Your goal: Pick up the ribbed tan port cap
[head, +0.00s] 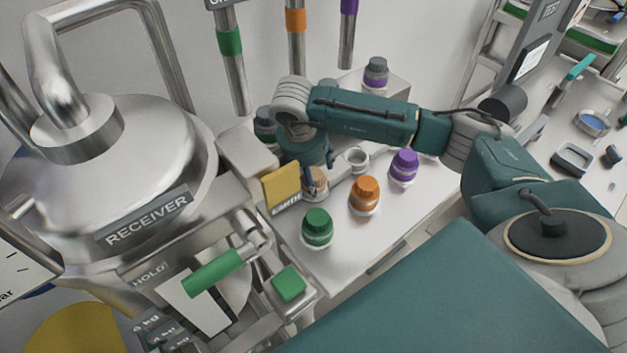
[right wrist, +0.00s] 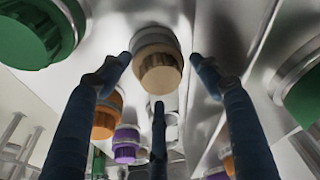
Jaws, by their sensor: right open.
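The ribbed tan port cap (head: 317,184) sits on the white bench top, partly hidden by my right gripper (head: 318,172). In the right wrist view the tan cap (right wrist: 158,72) lies between the spread blue fingers of the right gripper (right wrist: 161,72), with a grey collar behind it. Clear gaps show between the fingers and the cap; they do not grip it. The right gripper is open and comes down over the cap from above. My left gripper is not in view.
A green cap (head: 317,222), an orange cap (head: 364,190) and a purple cap (head: 404,165) stand close by. A yellow label block (head: 282,188) stands just left of the gripper. An empty white port (head: 357,157) lies behind. The steel receiver (head: 130,150) is at left.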

